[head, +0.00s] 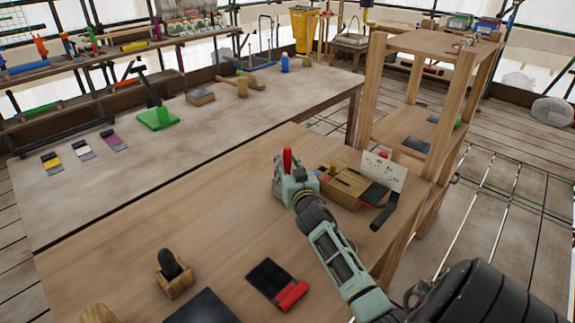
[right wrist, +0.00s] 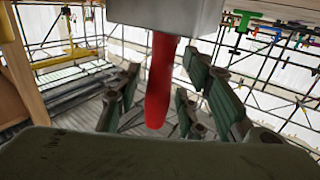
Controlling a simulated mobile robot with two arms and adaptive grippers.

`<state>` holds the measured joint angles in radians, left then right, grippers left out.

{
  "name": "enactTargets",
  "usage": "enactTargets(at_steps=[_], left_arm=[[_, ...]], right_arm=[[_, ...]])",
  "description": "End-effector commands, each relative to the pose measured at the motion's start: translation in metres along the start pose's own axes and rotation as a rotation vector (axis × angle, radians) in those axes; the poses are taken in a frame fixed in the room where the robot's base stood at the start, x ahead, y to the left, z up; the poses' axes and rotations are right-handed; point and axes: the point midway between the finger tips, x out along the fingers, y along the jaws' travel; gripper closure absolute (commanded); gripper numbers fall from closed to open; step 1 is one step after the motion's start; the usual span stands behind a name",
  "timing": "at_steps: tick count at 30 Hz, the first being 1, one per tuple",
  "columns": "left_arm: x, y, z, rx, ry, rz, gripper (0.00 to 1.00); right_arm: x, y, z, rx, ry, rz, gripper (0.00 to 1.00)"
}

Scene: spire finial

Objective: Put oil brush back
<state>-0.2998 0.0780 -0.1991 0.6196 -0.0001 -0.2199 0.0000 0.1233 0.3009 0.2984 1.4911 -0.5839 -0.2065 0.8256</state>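A red handle (head: 287,160) stands upright at my right gripper (head: 284,181), beside the wooden box on the near table. In the right wrist view the red handle (right wrist: 160,85) joins a pale grey block (right wrist: 165,13). The fingers of my right gripper (right wrist: 165,90) stand apart on both sides of the handle, with a gap visible on the left. I cannot tell whether this red-handled tool is the oil brush. My left gripper is not in view.
The wooden box (head: 342,187) has a white card (head: 383,171) and a dark tool (head: 384,211) beside it. A black-and-red tool (head: 276,283) and a black-topped wooden block (head: 173,275) lie nearer. A wooden shelf (head: 461,105) rises at the right. The table's middle is clear.

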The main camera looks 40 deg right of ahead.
Motion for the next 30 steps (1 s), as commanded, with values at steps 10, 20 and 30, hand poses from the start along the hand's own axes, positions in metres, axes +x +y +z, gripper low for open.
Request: enactTargets(at_steps=[10, 20, 30], left_arm=[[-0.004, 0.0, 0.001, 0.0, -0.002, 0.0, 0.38], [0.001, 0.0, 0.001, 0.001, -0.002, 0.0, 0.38], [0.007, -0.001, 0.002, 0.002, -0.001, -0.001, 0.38]], right_arm=[[0.0, 0.0, -0.005, -0.002, 0.001, 0.0, 0.62], [-0.055, 0.0, -0.001, -0.001, -0.002, -0.001, 0.62], [-0.112, 0.0, -0.002, -0.001, -0.001, 0.0, 0.62]])
